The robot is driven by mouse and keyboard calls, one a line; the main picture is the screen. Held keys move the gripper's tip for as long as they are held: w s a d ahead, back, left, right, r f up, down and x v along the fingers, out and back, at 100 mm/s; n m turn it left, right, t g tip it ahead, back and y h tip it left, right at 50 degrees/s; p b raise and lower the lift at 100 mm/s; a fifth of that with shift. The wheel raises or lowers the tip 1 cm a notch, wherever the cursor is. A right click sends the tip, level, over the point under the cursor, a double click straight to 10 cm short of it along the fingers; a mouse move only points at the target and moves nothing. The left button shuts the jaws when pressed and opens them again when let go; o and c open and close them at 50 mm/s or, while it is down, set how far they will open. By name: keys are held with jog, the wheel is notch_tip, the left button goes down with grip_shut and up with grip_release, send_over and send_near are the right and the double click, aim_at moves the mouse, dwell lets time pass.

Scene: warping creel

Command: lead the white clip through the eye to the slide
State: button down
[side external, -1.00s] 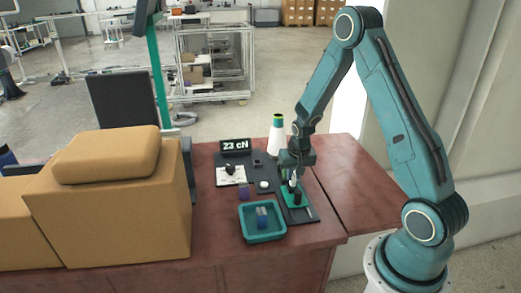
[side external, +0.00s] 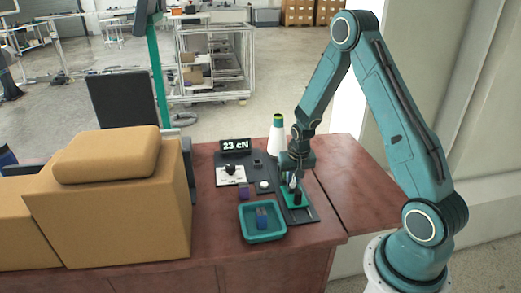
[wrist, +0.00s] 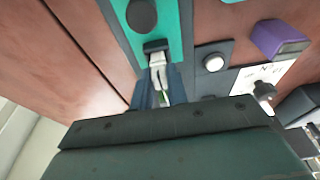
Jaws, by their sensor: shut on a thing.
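My gripper (wrist: 156,92) is shut on the white clip (wrist: 157,62), which sticks out between the fingertips in the wrist view. The clip's front end is right at a small black block (wrist: 157,46) on the green slide (wrist: 181,18); I cannot tell whether it touches. A round black post (wrist: 141,15) stands on the slide beyond it. In the side external view my gripper (side external: 293,180) is low over the green slide (side external: 292,203), and the clip is too small to make out. I cannot pick out the eye with certainty.
A white cone (side external: 277,137) stands behind my gripper. A display (side external: 235,145) reads 23 cN. A teal tray (side external: 246,232) with a blue block sits in front. The table's right side is clear.

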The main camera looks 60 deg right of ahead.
jog(key=shift+f, duration=0.35)
dwell(0.3)
jog(key=c, duration=1.1)
grip_release()
jog(key=shift+o, duration=0.2)
jog(key=v, duration=0.7)
jog(key=shift+r, duration=0.2)
jog(key=v, duration=1.3)
jog(key=shift+r, duration=0.2)
jog(key=shift+s+a, duration=0.1)
